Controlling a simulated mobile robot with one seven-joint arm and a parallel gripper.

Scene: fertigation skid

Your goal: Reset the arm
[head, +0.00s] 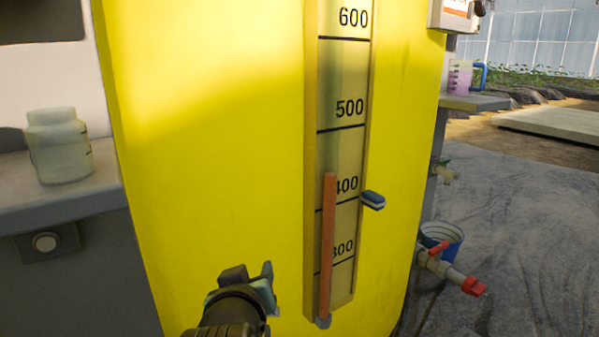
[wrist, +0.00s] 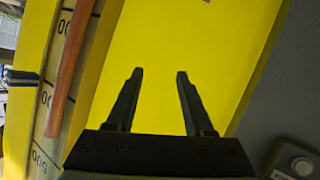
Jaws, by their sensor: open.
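My gripper (wrist: 160,75) is open and empty in the wrist view, its two dark fingers apart in front of the yellow tank. In the head view my gripper (head: 256,282) is at the lower middle, left of the tank's level gauge. The yellow tank (head: 215,130) fills the middle of the head view. Its gauge strip (head: 342,90) is marked 300 to 600. A reddish column (head: 328,235) on the gauge reaches a little above the 400 line. A dark slider (head: 373,200) sits at the gauge's right edge near 400.
A translucent bottle (head: 58,147) stands on a grey shelf (head: 75,198) at left, above a round button (head: 44,242). At right are a red-handled valve (head: 472,286), a blue bucket (head: 443,238) and a jug of purple liquid (head: 459,78). Grey floor is open at right.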

